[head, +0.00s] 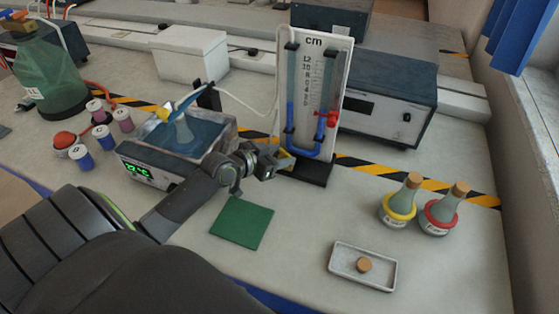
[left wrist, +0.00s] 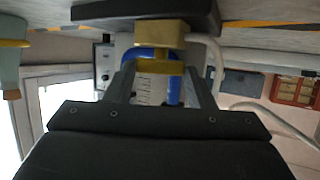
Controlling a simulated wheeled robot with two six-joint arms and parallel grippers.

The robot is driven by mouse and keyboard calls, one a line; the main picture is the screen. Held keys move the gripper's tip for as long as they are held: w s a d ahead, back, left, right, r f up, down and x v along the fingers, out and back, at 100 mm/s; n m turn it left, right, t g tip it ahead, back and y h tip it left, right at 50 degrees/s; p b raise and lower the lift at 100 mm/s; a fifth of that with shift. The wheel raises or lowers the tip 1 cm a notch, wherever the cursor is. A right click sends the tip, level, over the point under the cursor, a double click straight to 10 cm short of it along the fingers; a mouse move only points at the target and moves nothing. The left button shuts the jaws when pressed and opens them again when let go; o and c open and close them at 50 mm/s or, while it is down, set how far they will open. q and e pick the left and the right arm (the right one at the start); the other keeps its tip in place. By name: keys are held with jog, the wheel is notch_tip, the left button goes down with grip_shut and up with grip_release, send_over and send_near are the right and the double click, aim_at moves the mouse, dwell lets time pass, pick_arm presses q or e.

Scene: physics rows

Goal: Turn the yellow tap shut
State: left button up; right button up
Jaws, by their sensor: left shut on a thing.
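The yellow tap (head: 287,160) sits low on the left side of the manometer board (head: 318,80), near its dark base (head: 312,172). My left gripper (head: 276,161) is at the tap and partly hides it. In the left wrist view the yellow tap (left wrist: 155,64) lies between the two fingers of my left gripper (left wrist: 160,80), which is shut on it. The blue-filled U-tube shows behind it. My right gripper is not in view.
A water bath (head: 150,172) with a flask stands left of the board, behind my left arm. A grey instrument box (head: 388,105) is behind it. Two stoppered flasks, yellow-ringed (head: 398,205) and red-ringed (head: 440,212), stand right. A green mat (head: 242,222) and small tray (head: 345,278) lie in front.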

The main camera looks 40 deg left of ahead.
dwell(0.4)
pick_arm(q)
jog(key=o, duration=1)
jog(key=shift+a+p+v, duration=0.2)
jog(key=shift+p+v, duration=1.95)
jog(key=shift+v, duration=6.55)
